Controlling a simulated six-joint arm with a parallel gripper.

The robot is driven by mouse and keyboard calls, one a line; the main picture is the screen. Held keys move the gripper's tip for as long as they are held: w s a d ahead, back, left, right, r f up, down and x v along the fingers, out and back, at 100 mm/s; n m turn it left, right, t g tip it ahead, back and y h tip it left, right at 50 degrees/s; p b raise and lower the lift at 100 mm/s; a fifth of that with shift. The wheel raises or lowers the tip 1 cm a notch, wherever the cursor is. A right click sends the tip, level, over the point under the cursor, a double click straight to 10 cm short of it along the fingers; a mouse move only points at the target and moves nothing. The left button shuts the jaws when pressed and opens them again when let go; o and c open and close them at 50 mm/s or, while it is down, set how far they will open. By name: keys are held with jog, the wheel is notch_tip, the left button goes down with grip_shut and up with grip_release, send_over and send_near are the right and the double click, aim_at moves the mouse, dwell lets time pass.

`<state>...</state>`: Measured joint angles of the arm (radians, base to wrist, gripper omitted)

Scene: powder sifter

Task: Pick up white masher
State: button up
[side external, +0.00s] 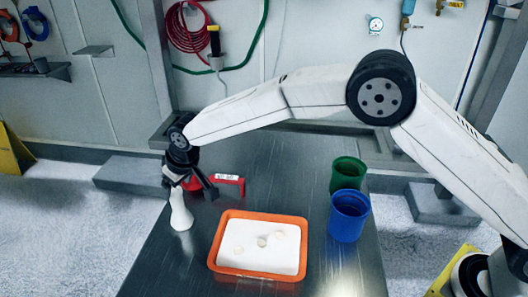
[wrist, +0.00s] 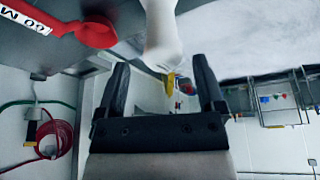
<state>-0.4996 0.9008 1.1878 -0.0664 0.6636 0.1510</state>
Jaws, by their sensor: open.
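The white masher (side external: 181,212) stands upright near the left edge of the dark metal table, its wider end down. My gripper (side external: 181,184) is at its upper end, pointing down. In the wrist view the masher (wrist: 162,38) comes in from the top, and its rounded end lies between the two black fingertips (wrist: 162,68) in the picture. The fingers are spread, with a gap showing on both sides of the masher. I cannot tell how deep it sits between them.
A red tool with a white label (side external: 228,180) lies right beside my gripper; it also shows in the wrist view (wrist: 97,34). An orange tray (side external: 216,258) of white powder with several pale lumps is to the right. Blue (side external: 348,222) and green (side external: 347,173) cups stand farther right.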

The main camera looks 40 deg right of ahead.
aim_at(176, 197)
jog(key=shift+s+x, duration=0.1)
jog(key=shift+x, duration=1.2)
jog(key=shift+s+x, duration=0.15)
jog(key=shift+x, duration=1.15)
jog(key=shift+f, duration=0.1)
grip_shut()
